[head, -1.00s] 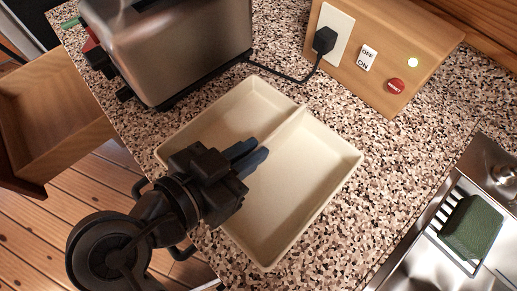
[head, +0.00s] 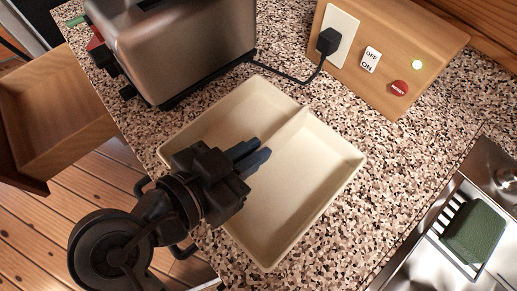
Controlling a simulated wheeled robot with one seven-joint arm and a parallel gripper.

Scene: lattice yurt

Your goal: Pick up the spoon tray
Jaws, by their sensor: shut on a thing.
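The spoon tray (head: 315,180) is a cream, shallow two-part tray on the speckled counter, in the middle of the head view. A thin divider (head: 287,130) runs across its inside. Both compartments look empty where I can see them. My gripper (head: 262,152) reaches over the tray from the lower left, and its dark fingers are shut on the divider. My arm and gripper hide part of the tray's left side. I cannot tell whether the tray is lifted off the counter.
A metal toaster (head: 175,45) stands behind the tray, its cord running to a wall plug (head: 328,40). A wooden panel with a switch and red button (head: 399,88) is behind right. A sink with a green sponge (head: 473,231) is at right. An open drawer (head: 55,120) is at left.

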